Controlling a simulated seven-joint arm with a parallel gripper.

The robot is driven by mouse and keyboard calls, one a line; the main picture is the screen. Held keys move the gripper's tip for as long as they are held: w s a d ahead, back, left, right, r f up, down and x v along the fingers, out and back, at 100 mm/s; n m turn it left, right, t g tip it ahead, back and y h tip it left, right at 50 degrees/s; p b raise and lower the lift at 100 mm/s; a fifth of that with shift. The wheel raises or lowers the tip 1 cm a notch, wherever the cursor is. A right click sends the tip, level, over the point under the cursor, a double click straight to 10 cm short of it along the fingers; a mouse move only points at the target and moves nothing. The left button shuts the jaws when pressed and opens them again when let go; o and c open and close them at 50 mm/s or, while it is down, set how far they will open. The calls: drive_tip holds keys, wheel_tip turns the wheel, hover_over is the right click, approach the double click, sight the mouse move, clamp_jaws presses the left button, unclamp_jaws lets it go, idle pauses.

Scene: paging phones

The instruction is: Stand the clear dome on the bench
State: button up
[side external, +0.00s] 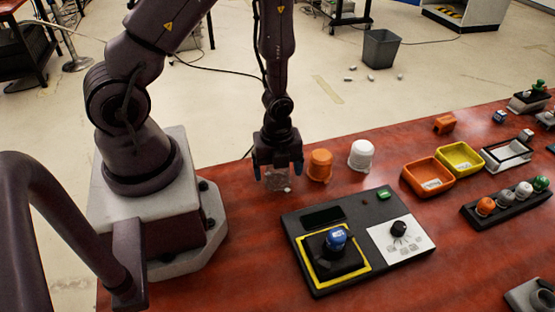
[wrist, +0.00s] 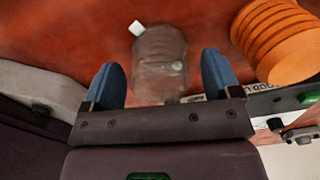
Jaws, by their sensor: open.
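The clear dome (side external: 277,183) is a small, see-through cap on the red-brown bench (side external: 235,225), just below my gripper (side external: 278,170). In the wrist view the dome (wrist: 160,65) shows as a blurry translucent shape between and slightly beyond my two blue fingertips. My gripper is open, with a visible gap on each side of the dome. The bench shows through the dome, so I cannot tell whether it is upright or on its side.
An orange ribbed cap (side external: 319,165) stands close to the right of my gripper, with a white cap (side external: 361,155) beyond it. A black control panel (side external: 325,210) with a blue knob (side external: 336,238) lies in front. Orange (side external: 408,178) and yellow (side external: 474,168) trays sit further right.

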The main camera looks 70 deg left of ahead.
wheel_tip(320, 180, up, 12)
wheel_tip(320, 180, up, 13)
drive_tip(key=n+t+y, duration=0.1)
drive_tip(key=n+t, duration=0.2)
drive_tip(key=n, duration=0.8)
hover_over(278, 171)
drive_tip(key=s+d+r+n+t+h, duration=0.1)
drive_tip(key=s+r+n, duration=0.3)
drive_tip(key=r+n, duration=0.4)
drive_tip(key=shift+s+d+n+t, duration=0.4)
drive_tip(key=shift+d+t, duration=0.4)
drive_tip(key=shift+d, duration=0.05)
